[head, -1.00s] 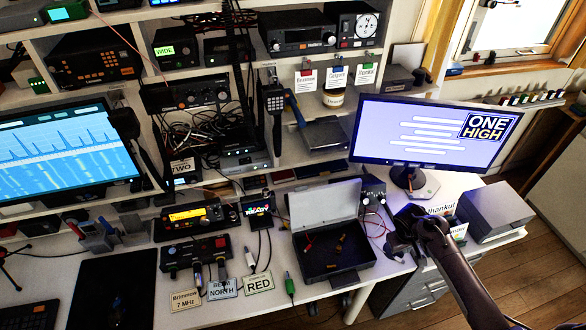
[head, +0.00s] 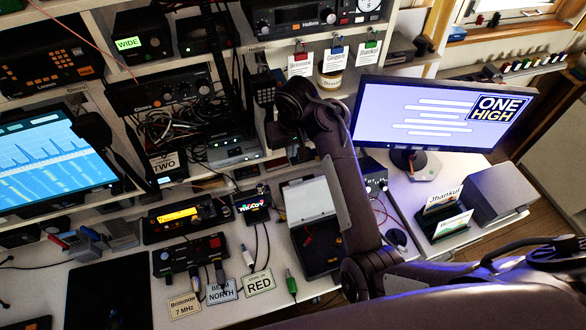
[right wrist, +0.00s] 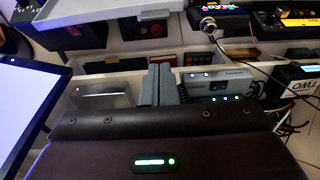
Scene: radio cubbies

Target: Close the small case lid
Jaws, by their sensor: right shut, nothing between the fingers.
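The small case (head: 318,262) is a dark open box on the desk, with a few small coloured items inside. Its pale lid (head: 308,200) stands raised at the back edge. My right arm crosses in front of the case and hides its right part. My right gripper (head: 302,153) is beyond and above the lid, near the shelf front, apart from the lid as far as I can tell. My left gripper is not in view.
A monitor (head: 437,118) stands right of my forearm. A grey box (head: 497,190) and a card holder (head: 445,222) are at the right. Left of the case are a small display (head: 252,203), radios and cables. Loaded shelves (head: 215,185) rise behind.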

